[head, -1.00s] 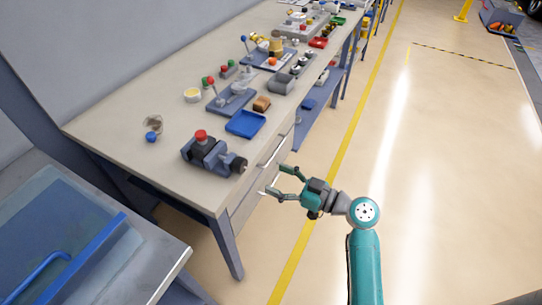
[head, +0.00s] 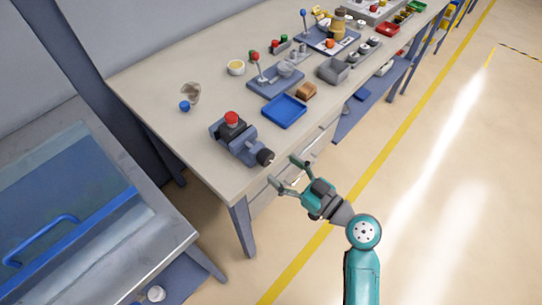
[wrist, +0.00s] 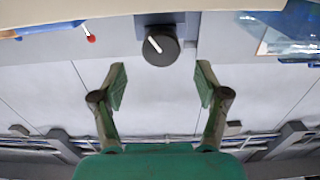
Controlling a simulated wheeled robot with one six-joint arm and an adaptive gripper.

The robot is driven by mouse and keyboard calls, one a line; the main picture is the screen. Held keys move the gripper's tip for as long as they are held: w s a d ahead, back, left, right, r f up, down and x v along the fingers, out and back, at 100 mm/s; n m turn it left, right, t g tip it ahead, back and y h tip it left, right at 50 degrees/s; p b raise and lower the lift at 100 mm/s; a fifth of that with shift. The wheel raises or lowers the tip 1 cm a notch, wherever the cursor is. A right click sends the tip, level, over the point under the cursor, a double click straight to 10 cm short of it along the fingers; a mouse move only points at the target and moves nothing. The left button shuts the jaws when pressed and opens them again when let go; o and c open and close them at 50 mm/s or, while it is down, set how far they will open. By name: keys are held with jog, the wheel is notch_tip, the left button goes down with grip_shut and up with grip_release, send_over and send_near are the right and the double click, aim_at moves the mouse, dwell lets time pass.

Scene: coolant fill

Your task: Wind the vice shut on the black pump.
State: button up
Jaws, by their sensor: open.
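The vice (head: 236,143) is a blue-grey block near the front edge of the bench. The black pump with a red cap (head: 231,121) sits at its jaws; I cannot tell whether the jaws touch it. The vice's round black knob (head: 265,157) faces the front edge, and in the wrist view the knob (wrist: 160,46) shows a white line slanting across its face. My gripper (head: 284,173) is open and empty, just off the bench edge and in front of the knob. In the wrist view my gripper's fingers (wrist: 160,86) are spread apart, with the knob beyond them, not between them.
A blue tray (head: 284,111) lies on the bench behind the vice, beside a brown block (head: 306,91). A grey fixture with a lever (head: 276,77) stands farther back. A grey cabinet with a blue handle (head: 50,235) is at the left. The floor at right is clear.

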aim_at(269, 160)
jog(key=x, duration=0.5)
jog(key=shift+w+a, duration=0.15)
jog(key=shift+a, duration=0.2)
jog(key=c, duration=1.2)
